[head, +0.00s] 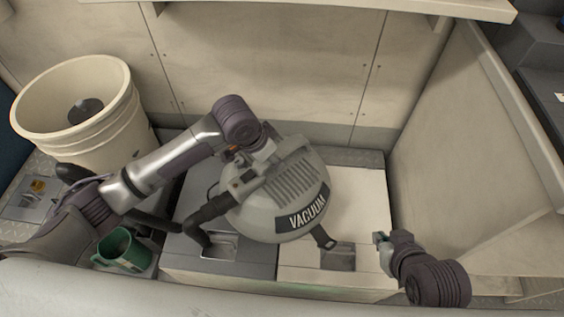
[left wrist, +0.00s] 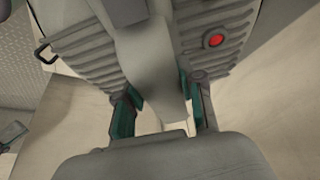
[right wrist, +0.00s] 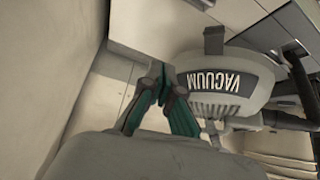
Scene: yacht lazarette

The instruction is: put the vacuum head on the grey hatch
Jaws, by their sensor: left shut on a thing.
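The vacuum head (head: 285,195), a grey dome with a black VACUUM label, is over the seam between the grey hatch (head: 240,262) at left and a cream hatch (head: 365,205) at right. I cannot tell whether its underside touches them. My left gripper (head: 262,150) is at its top; in the left wrist view the fingers (left wrist: 163,112) are on both sides of the handle (left wrist: 150,65). The label also shows in the right wrist view (right wrist: 220,82). My right gripper (head: 382,243) is low by the cream hatch's front right, its fingertips together and empty (right wrist: 162,82).
A cream bucket (head: 120,130) stands at the back left. A green mug (head: 122,248) is at the front left, beside the grey hatch. A dark hose (head: 205,212) runs from the vacuum head. Walls close off the back and right. The cream hatch's right part is bare.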

